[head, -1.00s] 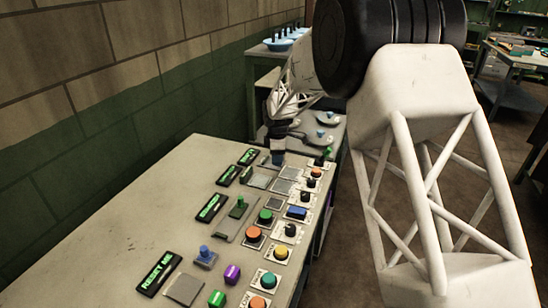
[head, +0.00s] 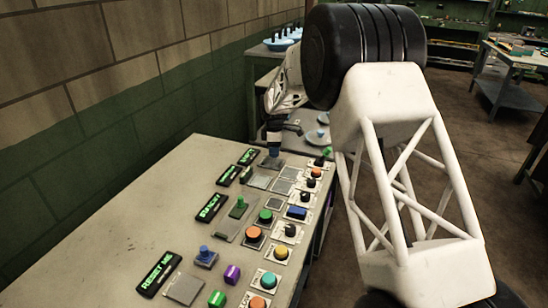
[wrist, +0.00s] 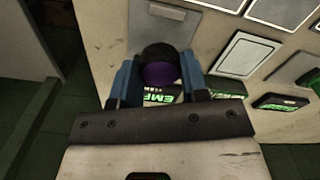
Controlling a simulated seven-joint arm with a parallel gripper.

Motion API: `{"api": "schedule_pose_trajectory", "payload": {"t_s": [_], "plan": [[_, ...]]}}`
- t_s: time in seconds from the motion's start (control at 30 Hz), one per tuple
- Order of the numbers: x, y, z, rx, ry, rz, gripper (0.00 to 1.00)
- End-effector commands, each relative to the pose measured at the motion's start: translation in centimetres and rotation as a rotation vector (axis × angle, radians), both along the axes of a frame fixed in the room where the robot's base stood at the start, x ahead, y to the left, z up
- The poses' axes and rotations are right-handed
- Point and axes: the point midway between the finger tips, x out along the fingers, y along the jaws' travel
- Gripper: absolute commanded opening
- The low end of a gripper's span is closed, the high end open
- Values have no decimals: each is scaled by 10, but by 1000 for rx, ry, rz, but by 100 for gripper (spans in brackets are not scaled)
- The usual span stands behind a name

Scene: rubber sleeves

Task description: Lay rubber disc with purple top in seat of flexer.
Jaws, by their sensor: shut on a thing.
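The rubber disc, a black round piece with a purple top (wrist: 162,72), sits between the two blue fingers of my gripper (wrist: 160,85) in the wrist view. My gripper is shut on it, over the far end of the bench. In the head view my gripper (head: 274,151) is small and the disc cannot be made out. A grey plate with a small tab (wrist: 160,28) lies just beyond the disc in the wrist view. I cannot tell which fixture is the flexer, and its seat cannot be made out.
The bench (head: 120,190) carries signs, buttons, knobs and flat plates. A green wall (head: 60,170) runs along the left. The bench's left part is bare.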

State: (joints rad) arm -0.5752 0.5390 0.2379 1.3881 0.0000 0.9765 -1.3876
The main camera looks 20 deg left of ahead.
Motion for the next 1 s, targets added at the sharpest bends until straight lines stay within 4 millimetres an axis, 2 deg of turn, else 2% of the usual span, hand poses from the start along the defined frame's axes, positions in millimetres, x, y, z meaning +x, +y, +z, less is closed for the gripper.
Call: {"api": "schedule_pose_trajectory", "payload": {"t_s": [0.17,0.4,0.9,0.93,1.0], "plan": [[0,0,-10,0,1,0,18],[0,0,-33,0,1,0,18],[0,0,-38,0,1,0,18],[0,0,-38,0,0,0,44],[0,0,-38,0,0,0,52]]}}
